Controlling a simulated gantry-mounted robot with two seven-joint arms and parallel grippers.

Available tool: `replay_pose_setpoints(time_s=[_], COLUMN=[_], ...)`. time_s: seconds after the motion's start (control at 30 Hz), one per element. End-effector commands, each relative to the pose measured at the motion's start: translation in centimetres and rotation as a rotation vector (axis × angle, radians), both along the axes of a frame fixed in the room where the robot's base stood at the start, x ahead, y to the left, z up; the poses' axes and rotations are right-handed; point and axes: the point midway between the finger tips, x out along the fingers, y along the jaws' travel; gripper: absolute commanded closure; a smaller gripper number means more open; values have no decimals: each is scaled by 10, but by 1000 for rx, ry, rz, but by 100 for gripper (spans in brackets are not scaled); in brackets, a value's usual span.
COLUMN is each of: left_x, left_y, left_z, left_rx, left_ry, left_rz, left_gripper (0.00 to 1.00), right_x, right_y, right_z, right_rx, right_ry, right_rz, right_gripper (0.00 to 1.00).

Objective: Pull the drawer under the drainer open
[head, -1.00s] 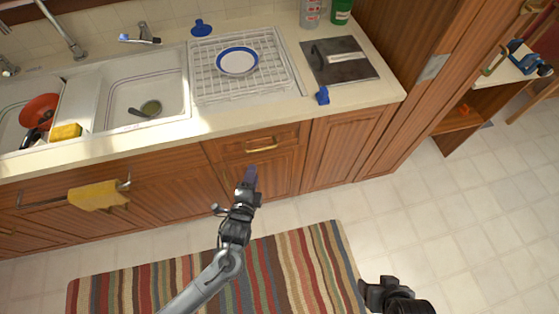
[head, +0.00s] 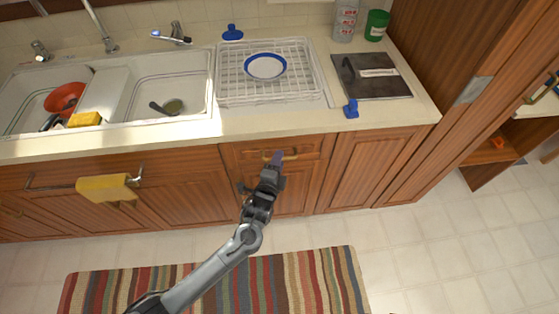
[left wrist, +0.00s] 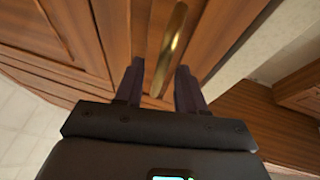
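The wooden drawer (head: 240,152) sits under the dish drainer (head: 229,82) and is shut, its front flush with the cabinet. Its brass handle (head: 291,157) is partly hidden by my left gripper (head: 276,160) in the head view. In the left wrist view, the brass handle (left wrist: 173,45) runs lengthwise between the two dark fingers of my left gripper (left wrist: 160,68). The fingers are apart, with visible space beside the handle. Whether either finger touches it, I cannot tell. My right gripper is not in view.
A blue-rimmed plate (head: 265,66) lies in the drainer. A yellow towel (head: 107,188) hangs on a rail at the left. The counter edge (head: 180,150) runs above the drawer. A striped rug (head: 300,285) and clear tiled floor lie in front.

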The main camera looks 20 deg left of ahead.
Motion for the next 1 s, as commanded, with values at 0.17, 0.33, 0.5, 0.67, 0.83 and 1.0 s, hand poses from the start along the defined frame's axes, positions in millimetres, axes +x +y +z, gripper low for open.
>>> replay_pose_setpoints(time_s=[0.17,0.33,0.5,0.67,0.83,1.0], left_x=[13,16,15,15,15,15], left_y=[0,1,1,1,1,1], left_z=[-3,-3,-3,-3,-3,-3], left_rx=[-1,-2,-1,-1,-1,-1], left_ry=[0,0,0,0,0,0], left_rz=[-1,-2,-1,-1,-1,-1], left_gripper=[61,61,61,82,100,100], right_x=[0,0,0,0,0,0], right_y=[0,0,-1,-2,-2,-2], right_z=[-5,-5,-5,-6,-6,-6], right_rx=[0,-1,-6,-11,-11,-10], right_ry=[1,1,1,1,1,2], right_rz=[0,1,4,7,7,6], right_gripper=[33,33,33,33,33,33])
